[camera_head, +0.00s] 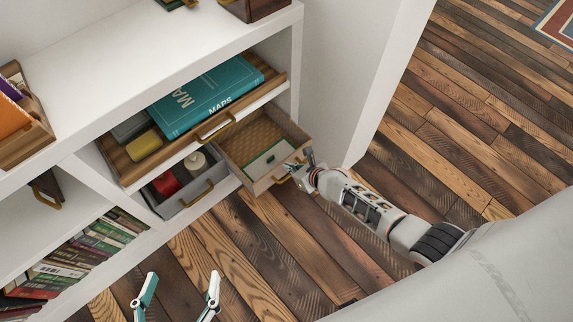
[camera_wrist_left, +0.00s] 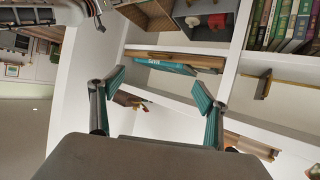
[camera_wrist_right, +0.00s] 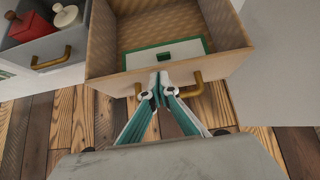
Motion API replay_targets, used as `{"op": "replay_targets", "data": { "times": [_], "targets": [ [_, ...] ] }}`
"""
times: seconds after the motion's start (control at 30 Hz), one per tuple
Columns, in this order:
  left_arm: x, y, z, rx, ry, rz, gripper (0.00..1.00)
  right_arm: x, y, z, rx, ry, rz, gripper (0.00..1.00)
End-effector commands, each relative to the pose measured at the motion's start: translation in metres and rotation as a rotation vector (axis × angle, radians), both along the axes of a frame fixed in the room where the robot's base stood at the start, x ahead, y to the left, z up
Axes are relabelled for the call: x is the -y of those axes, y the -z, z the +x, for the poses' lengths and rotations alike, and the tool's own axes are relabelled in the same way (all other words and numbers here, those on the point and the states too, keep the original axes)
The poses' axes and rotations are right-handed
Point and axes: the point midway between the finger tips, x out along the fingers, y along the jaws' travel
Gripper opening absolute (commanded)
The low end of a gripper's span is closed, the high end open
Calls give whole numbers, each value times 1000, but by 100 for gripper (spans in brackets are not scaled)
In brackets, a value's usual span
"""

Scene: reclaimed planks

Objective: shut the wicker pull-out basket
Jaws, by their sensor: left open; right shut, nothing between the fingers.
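The wicker pull-out basket (camera_head: 257,137) is pulled out of the shelf unit at its right end, with a woven inside and a white and green flat item in it. It also shows in the right wrist view (camera_wrist_right: 112,43), with a brass handle (camera_wrist_right: 198,84) on its front. My right gripper (camera_wrist_right: 160,80) is shut and empty, its fingertips at the basket's front panel beside the handle; in the head view it (camera_head: 305,161) is at the basket's front right corner. My left gripper (camera_head: 180,284) is open and empty, low in front of the shelves and apart from the basket.
A grey drawer (camera_head: 188,196) with red and cream items stands partly out, left of the basket. Above is a wooden tray (camera_head: 140,171) with a teal book (camera_head: 205,97). Books (camera_head: 75,255) fill the lower left shelf. The plank floor (camera_head: 290,245) in front is clear.

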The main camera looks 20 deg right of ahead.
Motion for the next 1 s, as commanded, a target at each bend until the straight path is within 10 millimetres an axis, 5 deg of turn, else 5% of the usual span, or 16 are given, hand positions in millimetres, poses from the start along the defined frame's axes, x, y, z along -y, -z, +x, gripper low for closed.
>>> {"op": "replay_targets", "data": {
  "times": [0.63,1.0],
  "targets": [
    [1,1,0,-1,-2,-9,75,-6,1,13,-2,1,2,0],
    [17,7,-6,-30,-25,-120,75,-29,5,70,-8,1,6,0]
  ]
}}
